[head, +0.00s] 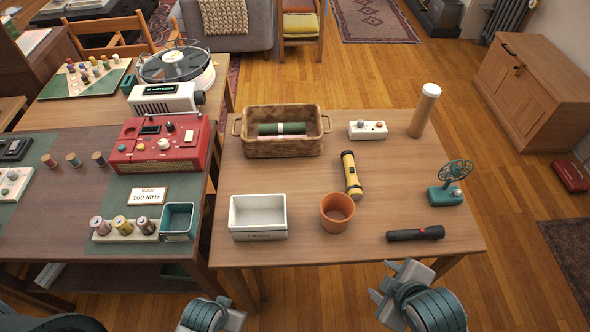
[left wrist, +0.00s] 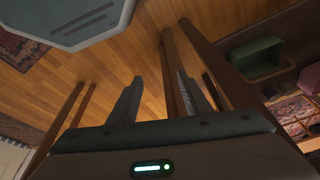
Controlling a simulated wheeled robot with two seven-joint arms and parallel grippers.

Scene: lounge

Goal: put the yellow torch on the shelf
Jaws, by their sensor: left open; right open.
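My right gripper (head: 391,282) is open and empty, in front of the table's near edge, apart from the torch. My left gripper (left wrist: 160,87) is open and empty in the left wrist view, with floor and table legs beyond its fingers. In the head view only part of my left wrist shows at the bottom. A low shelf (head: 88,284) shows under the left table; I cannot tell whether it is the task's shelf.
A red radio (head: 160,145) stands on the left table. Open floor lies to the right.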

